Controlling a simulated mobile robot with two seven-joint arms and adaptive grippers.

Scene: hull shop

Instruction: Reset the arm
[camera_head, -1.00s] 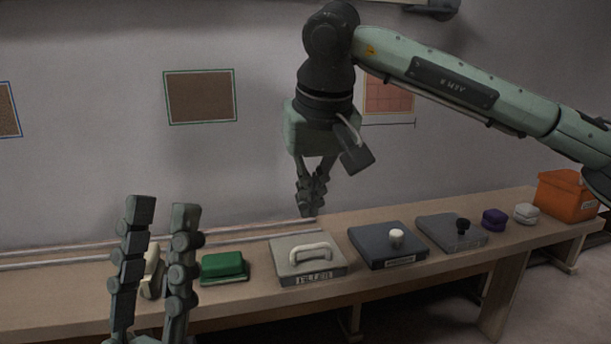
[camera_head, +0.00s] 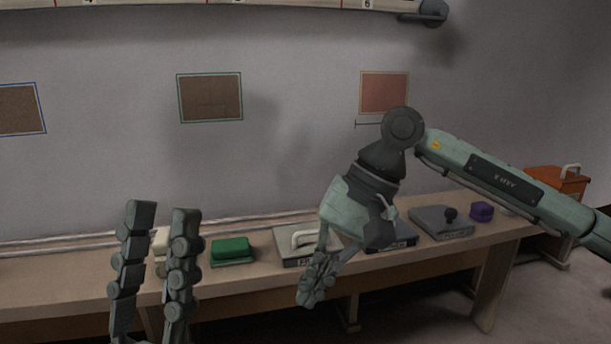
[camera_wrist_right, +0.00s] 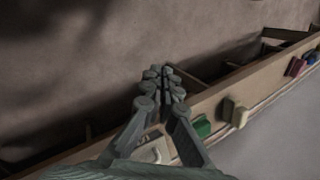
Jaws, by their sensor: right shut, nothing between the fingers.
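My right arm comes in from the right in the head view. Its gripper (camera_head: 316,280) points down and to the left, in front of the bench's front edge, with its fingers together and nothing between them. The right gripper also shows in the right wrist view (camera_wrist_right: 160,88), fingers closed together. My left gripper (camera_head: 160,215) stands upright at the lower left of the head view. Its two fingers are apart with a clear gap and nothing held between them.
The long bench (camera_head: 60,285) runs along the wall. On it are a green block (camera_head: 232,251), a handled grey plate (camera_head: 292,258), a dark plate partly behind my right gripper, a knobbed grey plate (camera_head: 440,226), a purple block (camera_head: 481,211) and an orange box (camera_head: 560,182).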

